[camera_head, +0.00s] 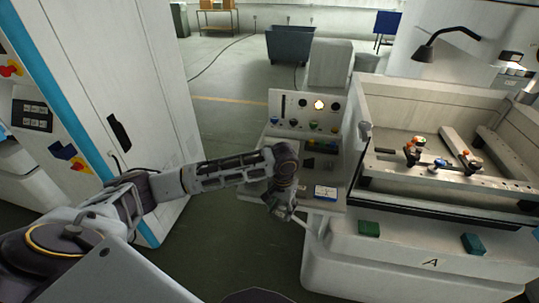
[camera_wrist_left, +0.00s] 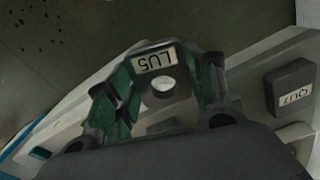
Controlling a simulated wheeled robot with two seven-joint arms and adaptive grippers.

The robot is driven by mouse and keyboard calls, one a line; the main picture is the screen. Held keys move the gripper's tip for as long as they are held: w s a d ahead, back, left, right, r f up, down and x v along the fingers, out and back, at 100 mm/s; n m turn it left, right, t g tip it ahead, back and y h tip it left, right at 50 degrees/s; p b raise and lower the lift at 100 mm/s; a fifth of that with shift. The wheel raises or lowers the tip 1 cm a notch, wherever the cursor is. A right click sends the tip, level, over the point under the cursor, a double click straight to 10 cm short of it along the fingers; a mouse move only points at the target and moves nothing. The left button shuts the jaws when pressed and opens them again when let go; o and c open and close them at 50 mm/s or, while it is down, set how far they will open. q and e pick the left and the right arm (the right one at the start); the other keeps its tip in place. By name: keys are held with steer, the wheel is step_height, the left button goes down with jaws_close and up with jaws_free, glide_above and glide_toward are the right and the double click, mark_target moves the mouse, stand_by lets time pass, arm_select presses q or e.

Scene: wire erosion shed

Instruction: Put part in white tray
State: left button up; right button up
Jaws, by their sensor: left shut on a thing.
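My left gripper (camera_head: 283,212) hangs at the front left corner of the machine's control console in the head view. In the left wrist view my left gripper (camera_wrist_left: 162,92) is shut on a dark part (camera_wrist_left: 181,75) with a round hole and a white label that seems to read LU5. Green pads show on the fingers. In the head view the held part is too small to tell. I cannot pick out a white tray for certain in either view. My right gripper is not in view.
A dark block (camera_wrist_left: 290,88) with its own label lies on a pale surface in the wrist view. Two green blocks (camera_head: 369,228) (camera_head: 473,243) sit on the machine's front ledge. The control console (camera_head: 312,118) stands behind my gripper. A white cabinet (camera_head: 150,90) stands left; open floor lies between.

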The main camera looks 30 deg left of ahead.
mark_target(277, 207)
arm_select(q)
steer(key=shift+s+a, duration=0.15)
steer(key=shift+a, duration=0.25)
steer(key=shift+a+r, duration=0.1)
steer(key=shift+a, duration=0.05)
steer(key=shift+r, duration=0.1)
steer(key=shift+a+r+m, duration=0.1)
steer(key=shift+r+m, duration=0.05)
steer(key=shift+m, duration=0.25)
steer(key=shift+w+a+r+m+b, duration=0.15)
steer(key=shift+r+m+b, duration=0.15)
steer(key=shift+r+m, duration=0.25)
steer(key=shift+w+a+r+m+b, duration=0.15)
steer(key=shift+r+m+b, duration=0.15)
steer(key=shift+m, duration=0.35)
steer(key=r+m, duration=0.1)
steer(key=m, duration=0.1)
steer(key=r+m+b, duration=0.1)
steer(key=shift+w+a+r+m, duration=0.2)
steer(key=shift+a+m, duration=0.2)
steer(key=shift+a+r+m+b, duration=0.3)
steer(key=shift+r+m, duration=0.5)
steer(key=shift+m, duration=0.4)
steer(key=shift+a+r+m+b, duration=0.15)
steer(key=shift+r+m+b, duration=0.2)
steer(key=shift+r+m, duration=0.65)
steer(key=shift+a+r+m+b, duration=0.3)
steer(key=shift+r+m, duration=0.3)
steer(key=shift+m, duration=0.8)
